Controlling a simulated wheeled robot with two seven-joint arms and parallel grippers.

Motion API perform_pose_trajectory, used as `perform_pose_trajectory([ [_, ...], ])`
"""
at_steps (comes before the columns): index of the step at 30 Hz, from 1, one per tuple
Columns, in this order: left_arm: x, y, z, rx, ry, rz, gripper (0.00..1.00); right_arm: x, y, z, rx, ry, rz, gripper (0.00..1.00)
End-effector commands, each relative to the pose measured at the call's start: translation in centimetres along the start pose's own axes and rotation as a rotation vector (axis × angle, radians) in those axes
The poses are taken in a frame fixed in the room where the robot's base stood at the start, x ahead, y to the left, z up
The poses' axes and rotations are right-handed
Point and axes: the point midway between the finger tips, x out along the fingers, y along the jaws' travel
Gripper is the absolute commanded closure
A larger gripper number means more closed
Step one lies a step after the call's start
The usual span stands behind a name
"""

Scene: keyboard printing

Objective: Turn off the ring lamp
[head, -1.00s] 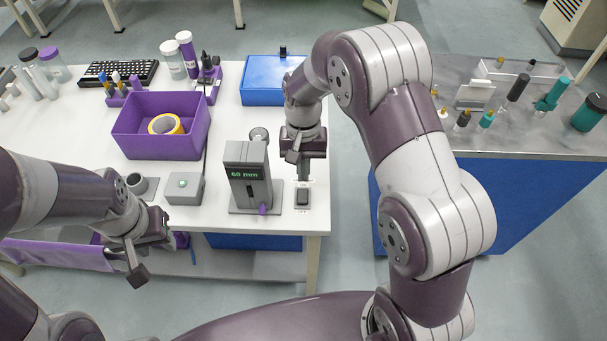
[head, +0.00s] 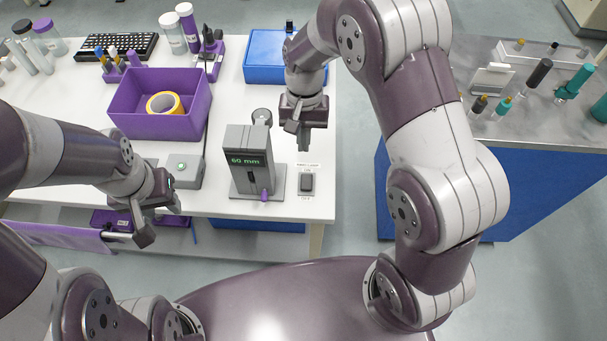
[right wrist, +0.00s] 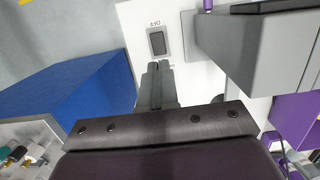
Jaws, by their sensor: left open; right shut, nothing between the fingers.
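A dark rocker switch (head: 306,183) sits on a pale plate at the table's front right corner. Small lettering is above and below it, too small to read surely in the head view. The switch also shows in the right wrist view (right wrist: 157,44), beside lettering that looks like "OFF". My right gripper (head: 303,140) is shut and empty, pointing down behind the switch and apart from it. Its fingertips (right wrist: 158,68) show just below the switch in the right wrist view. My left gripper (head: 160,218) is open and empty in front of the table's edge. I cannot make out a ring lamp.
A grey device (head: 249,160) reading "60 mm" stands left of the switch. A grey box with a green-lit button (head: 182,167) is further left. Behind are a purple bin (head: 160,128) holding yellow tape and a blue box (head: 262,68). A side counter (head: 440,135) stands right, past a gap.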

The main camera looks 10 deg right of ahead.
Motion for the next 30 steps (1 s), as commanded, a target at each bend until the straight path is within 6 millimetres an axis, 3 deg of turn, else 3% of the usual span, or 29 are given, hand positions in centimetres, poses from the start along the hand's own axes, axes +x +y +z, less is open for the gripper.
perform_pose_trajectory([
  [5, -0.3, 0.0, -0.1, 0.0, 0.0, 0.0, 0.57, 2.6, 0.1, 0.1, 0.001, -0.006, 0.003, 1.0],
  [18, -1.2, 0.0, -0.2, 0.0, 0.0, 0.0, 0.57, 11.6, 0.1, 0.1, 0.0, -0.004, 0.003, 1.0],
  [24, -1.4, 0.0, -0.2, 0.0, 0.0, 0.0, 0.57, 13.5, 0.1, 0.1, 0.001, -0.002, 0.001, 1.0],
  [30, -1.4, 0.0, -0.2, 0.0, 0.0, 0.0, 0.57, 13.8, 0.1, 0.0, 0.0, -0.001, 0.001, 1.0],
])
